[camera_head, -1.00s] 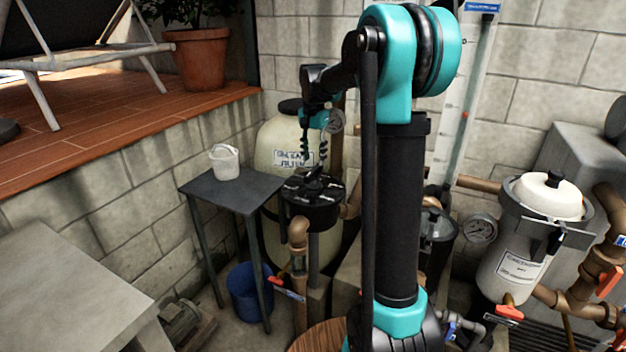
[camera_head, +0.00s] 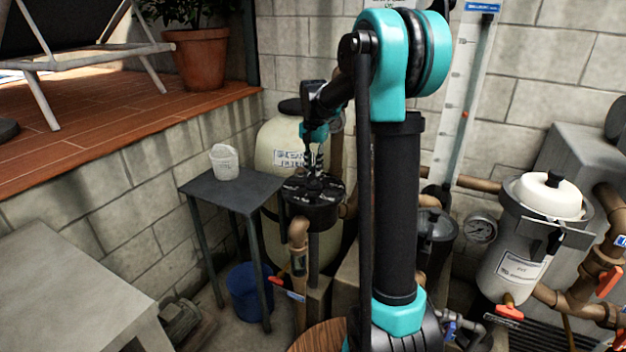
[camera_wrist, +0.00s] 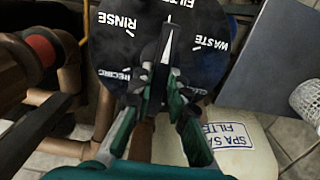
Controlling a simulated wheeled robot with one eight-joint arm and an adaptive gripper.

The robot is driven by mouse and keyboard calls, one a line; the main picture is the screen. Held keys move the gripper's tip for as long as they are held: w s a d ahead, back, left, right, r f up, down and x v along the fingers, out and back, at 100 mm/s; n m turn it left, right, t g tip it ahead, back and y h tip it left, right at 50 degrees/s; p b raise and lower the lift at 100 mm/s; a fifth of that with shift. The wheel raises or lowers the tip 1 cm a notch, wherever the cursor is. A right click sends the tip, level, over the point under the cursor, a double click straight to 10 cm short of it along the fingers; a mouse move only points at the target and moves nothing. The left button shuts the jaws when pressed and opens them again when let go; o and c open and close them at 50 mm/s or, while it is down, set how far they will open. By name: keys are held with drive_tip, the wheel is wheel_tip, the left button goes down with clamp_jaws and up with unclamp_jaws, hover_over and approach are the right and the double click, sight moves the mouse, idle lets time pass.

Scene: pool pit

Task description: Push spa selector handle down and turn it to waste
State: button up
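The spa selector valve (camera_head: 310,212) is a black round unit with a dark handle and white labels on top. In the wrist view its face (camera_wrist: 112,48) shows RINSE, FILTER, WASTE and RECIRC. The dark handle (camera_wrist: 170,32) points up toward the FILTER label, with WASTE to its right. My gripper (camera_wrist: 161,76) is over the valve's middle, its two green-padded fingers apart, one on each side of the handle's near part. In the head view my gripper (camera_head: 314,170) is down at the valve top. Whether the fingers touch the handle is unclear.
A cream filter tank (camera_head: 275,143) stands behind the valve. A small grey table (camera_head: 225,190) with a white tub (camera_head: 225,164) is to the left. Brown pipes (camera_head: 298,245) run below the valve. A white-lidded strainer (camera_head: 522,235) stands at right.

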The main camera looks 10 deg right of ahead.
clamp_jaws()
drive_tip(key=shift+f, duration=0.45)
idle(0.3)
drive_tip(key=m, duration=1.2)
drive_tip(key=o, duration=0.8)
unclamp_jaws()
